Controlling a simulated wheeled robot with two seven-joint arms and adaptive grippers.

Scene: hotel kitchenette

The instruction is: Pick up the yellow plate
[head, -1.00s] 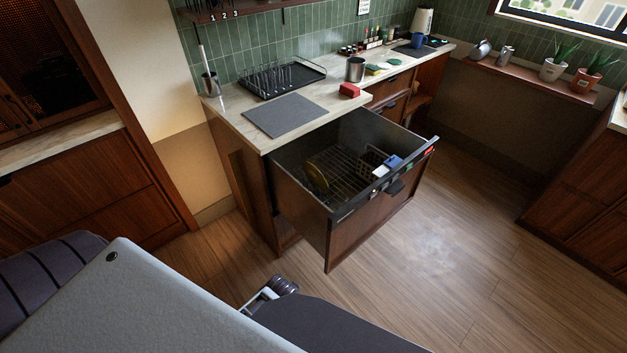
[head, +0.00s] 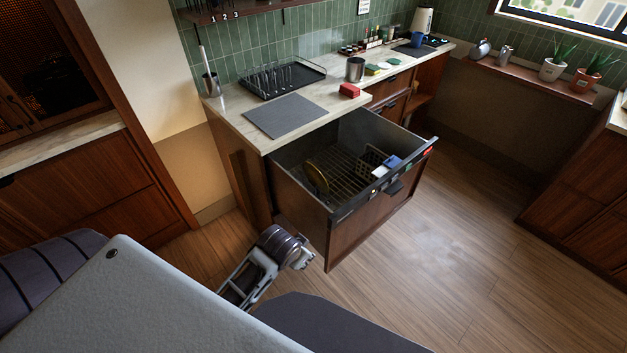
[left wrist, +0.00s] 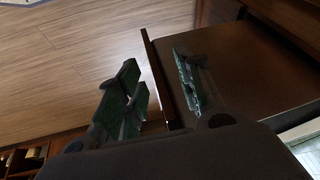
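The yellow plate (head: 317,179) stands on edge, slightly tilted, in the wire rack (head: 345,182) inside the pulled-out dishwasher drawer (head: 372,226). It is near the drawer's left side. My left gripper (head: 303,258) is in front of and below the drawer's near left corner, outside it and well apart from the plate. In the left wrist view, its two green-padded fingers (left wrist: 158,90) are spread with nothing held between them; a dark wooden panel and its edge show beyond. The plate does not show in that view. My right gripper is out of view.
A small basket (head: 371,160) and blue and white items (head: 392,162) sit at the drawer's right side. The counter above holds a grey mat (head: 285,116), a black drying rack (head: 282,78) and a red block (head: 349,90). The floor right of the drawer is clear.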

